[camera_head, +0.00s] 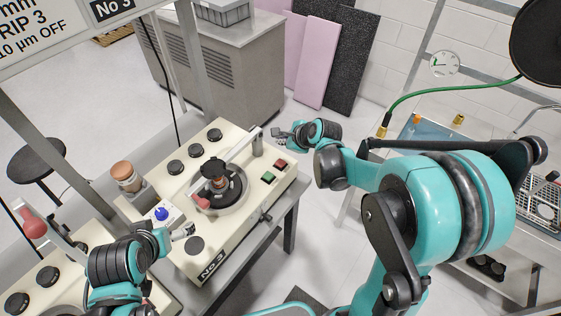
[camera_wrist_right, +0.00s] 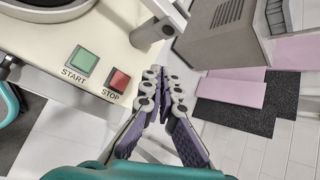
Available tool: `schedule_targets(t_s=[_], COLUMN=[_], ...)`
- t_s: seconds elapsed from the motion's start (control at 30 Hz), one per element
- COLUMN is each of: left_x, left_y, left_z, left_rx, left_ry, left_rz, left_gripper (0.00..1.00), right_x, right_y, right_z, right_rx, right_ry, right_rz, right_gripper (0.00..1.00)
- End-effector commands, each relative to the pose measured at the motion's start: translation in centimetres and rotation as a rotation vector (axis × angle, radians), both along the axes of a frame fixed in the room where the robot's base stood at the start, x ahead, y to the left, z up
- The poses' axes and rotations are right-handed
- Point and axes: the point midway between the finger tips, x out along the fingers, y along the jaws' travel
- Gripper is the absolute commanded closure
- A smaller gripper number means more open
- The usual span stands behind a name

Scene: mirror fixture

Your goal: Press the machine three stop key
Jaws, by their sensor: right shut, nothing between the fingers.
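The machine marked No 3 (camera_head: 232,232) is a cream bench unit with a round black and metal plate on top. Its red stop key (camera_head: 280,163) sits at the right end of the top, beside the green start key (camera_head: 268,177). In the right wrist view the red key (camera_wrist_right: 119,81) is labelled STOP and the green key (camera_wrist_right: 83,60) START. My right gripper (camera_head: 277,133) is shut and empty, beyond the red key in the head view. In the wrist view its fingertips (camera_wrist_right: 157,72) are right of the red key, apart from it. My left gripper (camera_head: 188,230) is by the blue knob; its fingers are unclear.
A metal post (camera_head: 257,143) rises from the machine near the keys, with a bar over the plate. A grey cabinet (camera_head: 220,80) stands behind. Floor shows between the machine and the right bench.

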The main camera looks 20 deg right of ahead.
Motion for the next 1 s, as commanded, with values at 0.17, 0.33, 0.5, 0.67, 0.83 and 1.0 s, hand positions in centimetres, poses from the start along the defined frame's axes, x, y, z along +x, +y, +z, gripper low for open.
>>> schedule_targets(t_s=[0.17, 0.33, 0.5, 0.67, 0.83, 1.0], left_x=[0.0, 0.0, 0.0, 0.0, 0.0, 0.0], left_y=[0.0, 0.0, 0.0, 0.0, 0.0, 0.0], left_z=[-0.7, -2.1, -4.1, -6.0, -7.1, -7.1], left_rx=[0.000, 0.000, 0.000, 0.000, 0.000, 0.000], left_ry=[0.000, 0.000, 0.000, 0.000, 0.000, 0.000], left_rz=[0.000, 0.000, 0.000, 0.000, 0.000, 0.000], left_gripper=[0.00, 0.00, 0.00, 0.00, 0.00, 0.00], right_x=[0.0, 0.0, 0.0, 0.0, 0.0, 0.0], right_y=[0.0, 0.0, 0.0, 0.0, 0.0, 0.0], right_z=[-0.8, -2.6, -5.1, -7.4, -8.7, -8.8], right_rx=[-0.001, -0.001, -0.001, -0.001, -0.001, -0.001], right_ry=[0.000, 0.000, 0.000, 0.000, 0.000, 0.000], right_rz=[0.001, 0.001, 0.001, 0.001, 0.001, 0.001], right_gripper=[1.00, 1.00, 1.00, 1.00, 1.00, 1.00])
